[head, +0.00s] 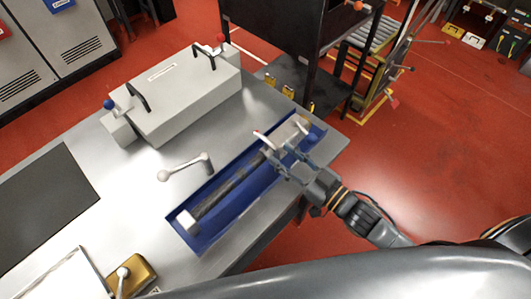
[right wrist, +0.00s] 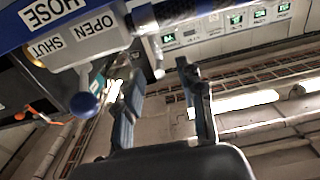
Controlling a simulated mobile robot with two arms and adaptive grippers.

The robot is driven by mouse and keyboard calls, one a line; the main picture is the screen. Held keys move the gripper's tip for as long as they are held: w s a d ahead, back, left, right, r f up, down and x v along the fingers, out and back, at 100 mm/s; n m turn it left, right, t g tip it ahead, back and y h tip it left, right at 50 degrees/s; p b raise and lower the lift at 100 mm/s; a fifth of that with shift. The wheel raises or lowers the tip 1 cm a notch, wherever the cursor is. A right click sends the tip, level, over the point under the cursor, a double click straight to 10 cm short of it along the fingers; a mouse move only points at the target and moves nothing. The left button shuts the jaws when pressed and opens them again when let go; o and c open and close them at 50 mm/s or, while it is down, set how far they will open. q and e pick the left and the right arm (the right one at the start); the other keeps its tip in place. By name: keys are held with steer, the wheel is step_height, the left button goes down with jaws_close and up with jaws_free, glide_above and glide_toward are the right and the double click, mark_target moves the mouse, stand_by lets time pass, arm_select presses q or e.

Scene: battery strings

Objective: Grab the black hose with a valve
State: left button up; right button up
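The black hose (head: 228,189) lies lengthwise in a long blue tray (head: 207,239) on the metal table, with a pale fitting at its near-left end. Its grey valve block (head: 288,131) is at the far-right end. In the right wrist view the valve block (right wrist: 95,42), marked OPEN and SHUT, has a lever with a blue ball knob (right wrist: 84,104), and a braided stretch of hose (right wrist: 175,10) crosses the top. My right gripper (head: 272,153) is at the hose's valve end. Its fingers (right wrist: 165,85) are spread, with nothing visibly clamped between them. My left gripper is not in view.
A grey box (head: 180,95) with black handles stands behind the tray. A metal crank-like handle (head: 185,168) is left of the tray. A dark mat (head: 40,205) lies farther left. A dark rack (head: 300,45) stands beyond the table, and red floor is open at right.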

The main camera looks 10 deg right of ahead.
mark_target(256, 132)
steer(key=x, duration=0.5)
steer(key=shift+w+p, duration=0.2)
steer(key=shift+p, duration=0.2)
steer(key=x, duration=0.1)
steer(key=p+x, duration=0.1)
steer(key=x, duration=0.1)
steer(key=r+x, duration=0.1)
steer(key=shift+w+a+p, duration=0.2)
steer(key=shift+w+p, duration=0.15)
steer(key=shift+w+a+f, duration=0.15)
steer(key=shift+w+a, duration=0.05)
steer(key=shift+w, duration=0.15)
steer(key=shift+s, duration=0.1)
jaws_close()
